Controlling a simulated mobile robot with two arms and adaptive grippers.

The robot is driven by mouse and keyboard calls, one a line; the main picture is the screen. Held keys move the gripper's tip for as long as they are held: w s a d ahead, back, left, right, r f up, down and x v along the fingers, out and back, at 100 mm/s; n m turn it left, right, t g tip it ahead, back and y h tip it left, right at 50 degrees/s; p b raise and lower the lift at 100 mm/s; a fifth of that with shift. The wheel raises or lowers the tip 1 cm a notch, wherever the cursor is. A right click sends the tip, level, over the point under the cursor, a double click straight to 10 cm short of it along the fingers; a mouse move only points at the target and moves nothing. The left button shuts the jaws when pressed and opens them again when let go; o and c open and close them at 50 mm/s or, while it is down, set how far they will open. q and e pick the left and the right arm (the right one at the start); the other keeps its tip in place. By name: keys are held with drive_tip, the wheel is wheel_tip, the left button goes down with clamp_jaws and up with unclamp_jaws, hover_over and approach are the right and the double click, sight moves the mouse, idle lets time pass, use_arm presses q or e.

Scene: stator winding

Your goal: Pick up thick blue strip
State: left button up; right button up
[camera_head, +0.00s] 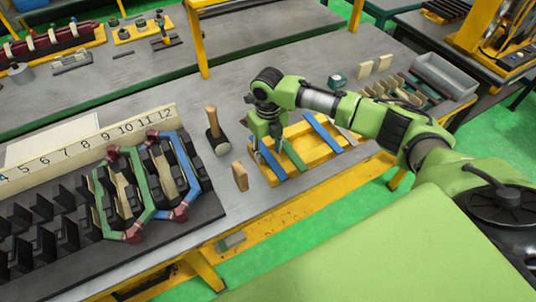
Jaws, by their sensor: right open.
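A yellow tray (313,148) on the grey table holds two blue strips and a green strip. The other blue strip (272,161) lies at the tray's left side, partly hidden by the gripper. The green strip (294,156) lies just right of that one. I cannot tell which blue strip is the thicker. My right gripper (268,145) is open and points down over the left part of the tray, close above the left blue strip and the green one. My left gripper is out of view.
Further left is a numbered black rack (60,222) with green and blue coils. Wooden pieces and a grey bin (444,75) lie to the right.

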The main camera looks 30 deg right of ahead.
clamp_jaws()
drive_tip(key=shift+r, duration=0.15)
